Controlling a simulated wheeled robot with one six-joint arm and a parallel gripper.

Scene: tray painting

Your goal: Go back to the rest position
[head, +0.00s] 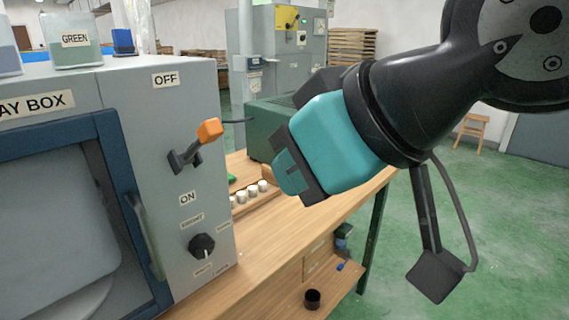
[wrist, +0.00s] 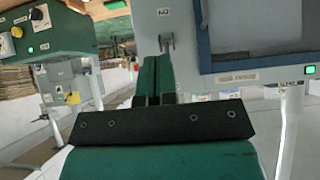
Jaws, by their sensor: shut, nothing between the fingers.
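My gripper (head: 284,172) is in the upper middle of the head view, teal with dark edges. It hangs in the air to the right of the spray box (head: 112,92) and points left towards its front panel. The fingers look closed together with nothing between them. In the wrist view my gripper (wrist: 156,62) shows as two dark green fingers side by side. The orange-tipped lever (head: 208,131) on the panel is apart from the gripper, with its tip raised between the OFF and ON labels.
A wooden workbench (head: 262,238) carries the box, a row of small white cups (head: 251,190) and a green machine (head: 262,132). A black knob (head: 201,246) sits low on the panel. A wooden stool (head: 473,132) stands far right. Open green floor (head: 390,275) lies right of the bench.

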